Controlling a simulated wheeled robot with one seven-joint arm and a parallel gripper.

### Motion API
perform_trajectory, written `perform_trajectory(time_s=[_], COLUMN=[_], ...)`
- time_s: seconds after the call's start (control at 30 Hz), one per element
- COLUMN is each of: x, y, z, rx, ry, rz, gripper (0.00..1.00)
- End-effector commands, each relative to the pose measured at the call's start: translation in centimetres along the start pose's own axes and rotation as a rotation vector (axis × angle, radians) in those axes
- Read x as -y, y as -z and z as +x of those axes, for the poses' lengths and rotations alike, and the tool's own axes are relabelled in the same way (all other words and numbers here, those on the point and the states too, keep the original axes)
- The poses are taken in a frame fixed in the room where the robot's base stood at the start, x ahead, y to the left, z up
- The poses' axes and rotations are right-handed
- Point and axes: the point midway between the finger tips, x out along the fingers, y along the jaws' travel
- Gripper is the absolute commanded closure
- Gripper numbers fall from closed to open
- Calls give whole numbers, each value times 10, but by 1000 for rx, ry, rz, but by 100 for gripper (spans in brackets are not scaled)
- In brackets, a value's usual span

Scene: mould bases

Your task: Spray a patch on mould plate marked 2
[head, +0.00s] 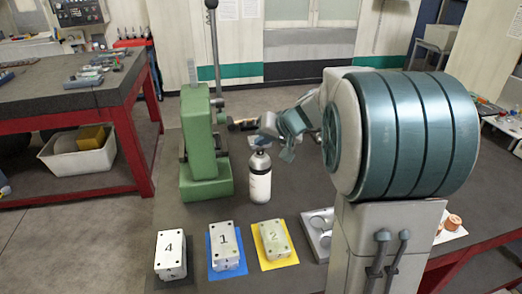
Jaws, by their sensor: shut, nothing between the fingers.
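The mould plate marked 2 (273,240) is a pale block with dark corner holes, on a yellow mat (292,261) at the front of the dark table. My gripper (264,142) is shut and empty, just above the bottle's top. Whether it touches the bottle top cannot be told, as the gripper and wrist overlap there.
The plate marked 1 (225,245) sits on a blue mat, and the plate marked 4 (170,254) stands left of it. A green press (205,150) rises left of the bottle. A grey tray (312,246) with round metal parts lies right of plate 2.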

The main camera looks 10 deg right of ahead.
Motion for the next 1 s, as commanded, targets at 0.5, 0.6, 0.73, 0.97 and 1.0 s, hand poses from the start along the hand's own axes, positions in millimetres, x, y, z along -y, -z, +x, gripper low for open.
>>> perform_trajectory(time_s=[0.5,0.6,0.73,0.97,1.0], x=[6,8,15,27,29], y=[6,9,16,28,30], z=[-8,-12,-21,-38,-41], rx=[-1,-1,-2,-2,-2], ry=[-1,0,0,0,0], rz=[-1,-1,-1,-1,-1], gripper=[100,100,100,100,100])
